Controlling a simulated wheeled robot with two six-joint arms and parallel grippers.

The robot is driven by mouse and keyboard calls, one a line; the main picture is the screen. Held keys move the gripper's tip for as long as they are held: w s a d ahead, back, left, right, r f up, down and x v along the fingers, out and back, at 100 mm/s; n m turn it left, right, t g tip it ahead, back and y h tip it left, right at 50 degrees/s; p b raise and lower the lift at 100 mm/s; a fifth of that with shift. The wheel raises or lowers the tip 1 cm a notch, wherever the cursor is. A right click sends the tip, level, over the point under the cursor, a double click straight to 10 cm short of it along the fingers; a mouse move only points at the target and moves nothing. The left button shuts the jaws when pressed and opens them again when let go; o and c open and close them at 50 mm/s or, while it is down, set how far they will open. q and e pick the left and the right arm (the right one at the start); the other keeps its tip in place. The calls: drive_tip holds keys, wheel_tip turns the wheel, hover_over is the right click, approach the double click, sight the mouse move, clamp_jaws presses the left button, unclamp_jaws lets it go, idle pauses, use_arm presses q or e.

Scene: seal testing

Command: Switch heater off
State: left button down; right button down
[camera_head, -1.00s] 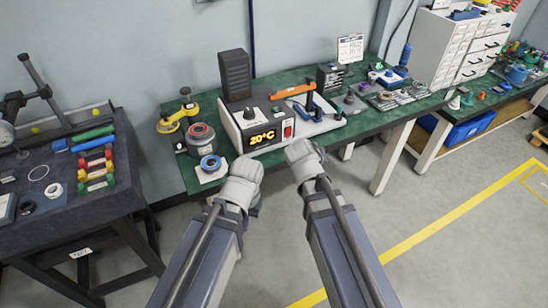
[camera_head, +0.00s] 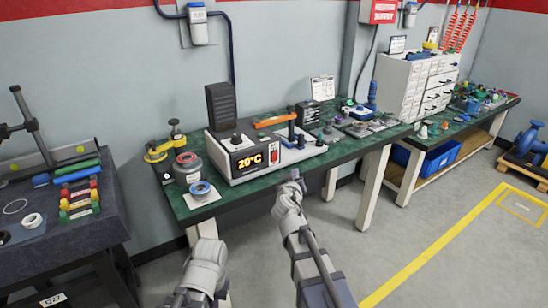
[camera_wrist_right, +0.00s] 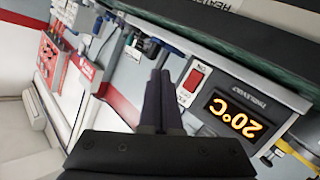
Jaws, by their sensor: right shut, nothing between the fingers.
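In the right wrist view the switch (camera_wrist_right: 193,81) and the display (camera_wrist_right: 233,115) appear upside down. My right gripper (camera_head: 295,177) is shut and empty, in front of the bench edge, below and right of the switch. In the wrist view its dark fingertips (camera_wrist_right: 161,82) are left of the switch, apart from it. My left arm (camera_head: 205,268) is low in front of the bench; its fingers are hidden.
A dark table (camera_head: 70,235) is at far left.

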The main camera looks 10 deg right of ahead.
drive_tip(key=p, duration=0.1)
approach(275, 157)
drive_tip(key=shift+w+d+f, duration=0.2)
drive_tip(key=shift+w+d, duration=1.9)
drive_tip(key=shift+w, duration=0.25)
drive_tip(key=shift+w, duration=0.1)
drive_tip(key=shift+w+a, duration=0.1)
drive_tip(key=shift+w, duration=0.2)
drive_tip(key=shift+w+a+r, duration=0.1)
drive_tip(key=shift+w, duration=0.15)
idle(0.9)
drive_tip(key=shift+s+d, duration=0.25)
drive_tip(key=shift+s, duration=0.45)
drive_tip(key=shift+s, duration=0.1)
